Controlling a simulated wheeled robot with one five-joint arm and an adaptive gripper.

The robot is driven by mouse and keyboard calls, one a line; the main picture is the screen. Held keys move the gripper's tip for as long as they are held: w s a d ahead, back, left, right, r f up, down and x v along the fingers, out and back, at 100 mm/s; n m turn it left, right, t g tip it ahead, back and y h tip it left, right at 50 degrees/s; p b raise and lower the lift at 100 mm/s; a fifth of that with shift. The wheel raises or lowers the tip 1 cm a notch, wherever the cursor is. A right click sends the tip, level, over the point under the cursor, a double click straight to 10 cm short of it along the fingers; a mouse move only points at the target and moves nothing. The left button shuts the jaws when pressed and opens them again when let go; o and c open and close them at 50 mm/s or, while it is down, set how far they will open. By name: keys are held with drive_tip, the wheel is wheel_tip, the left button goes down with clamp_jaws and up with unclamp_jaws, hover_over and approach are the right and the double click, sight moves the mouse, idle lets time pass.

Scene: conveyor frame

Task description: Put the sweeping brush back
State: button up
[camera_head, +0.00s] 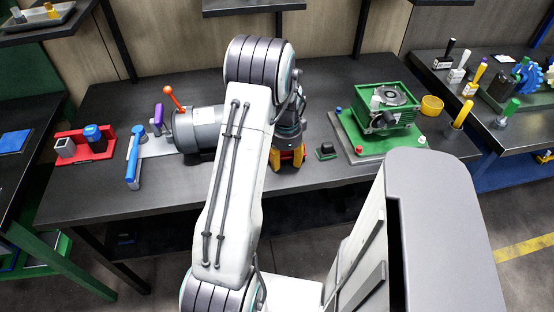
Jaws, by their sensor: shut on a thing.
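On the left are a red holder (70,150), a blue-handled tool (133,155) and the grey cylinder (198,128) with an orange-knobbed lever. On the right are a green machine (385,110) on its base and a yellow cup (432,106). The bench's front strip is clear.

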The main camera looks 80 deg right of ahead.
drive_tip(key=shift+s+f, duration=0.1)
drive_tip(key=shift+f, duration=0.05)
drive_tip(key=o, duration=1.1)
wheel_tip(320, 180, up, 10)
drive_tip(key=shift+a+r+b, duration=0.15)
drive_tip(key=shift+b, duration=0.85)
drive_tip(key=shift+a+r, duration=0.1)
drive_tip(key=shift+r, duration=0.9)
